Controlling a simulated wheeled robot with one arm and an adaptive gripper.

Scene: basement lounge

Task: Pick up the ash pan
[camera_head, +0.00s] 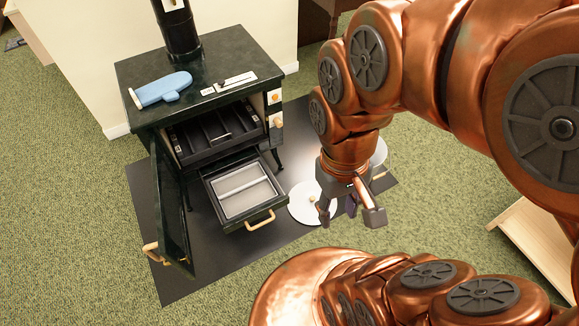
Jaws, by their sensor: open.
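The ash pan (237,204) looks like the light grey shallow tray with a bar across it, low at the front of the black stove (229,58). It sits in a pulled-out dark drawer (209,187) with a wooden handle (260,221). My gripper (350,214) is open and empty, to the right of the drawer and apart from it. It points down above the floor mat. The back end of the drawer is hidden under the stove body.
The stove door (170,205) hangs open left of the drawer. A blue oven mitt (163,88) lies on the stove top. White round discs, one (311,203) near my gripper, lie on the dark floor mat (205,277). A wooden piece of furniture (545,235) stands at right.

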